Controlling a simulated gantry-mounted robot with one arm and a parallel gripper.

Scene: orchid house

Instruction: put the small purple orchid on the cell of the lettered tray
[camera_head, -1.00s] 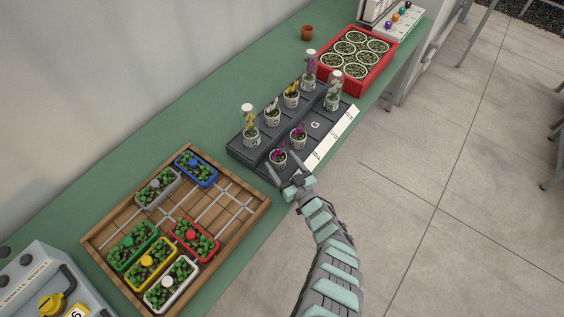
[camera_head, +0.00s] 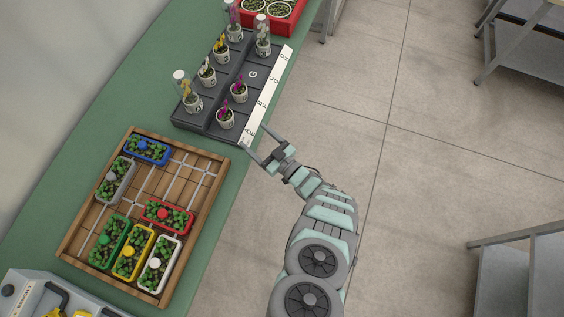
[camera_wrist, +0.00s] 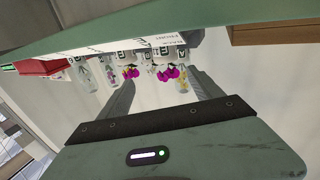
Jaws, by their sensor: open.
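The dark lettered tray (camera_head: 180,121) stands on the green bench, with letters on its cells and a white label strip along its right side. Two magenta-purple orchids in white pots stand in its right row: a nearer one (camera_head: 226,118) and a farther one (camera_head: 239,92). A paler purple orchid (camera_head: 233,22) stands under a clear cover at the far end. I cannot tell which is the small one. My gripper (camera_head: 253,136) is open and empty, by the tray's near right corner, apart from the pots. The magenta flowers (camera_wrist: 168,73) show between its fingers in the wrist view.
An empty cell marked G (camera_head: 252,74) lies beyond the farther magenta orchid. Yellow and white orchids, some covered, fill the left row. A wooden crate (camera_head: 72,238) of coloured seedling boxes is nearer; a red tray (camera_head: 290,27) stands beyond.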

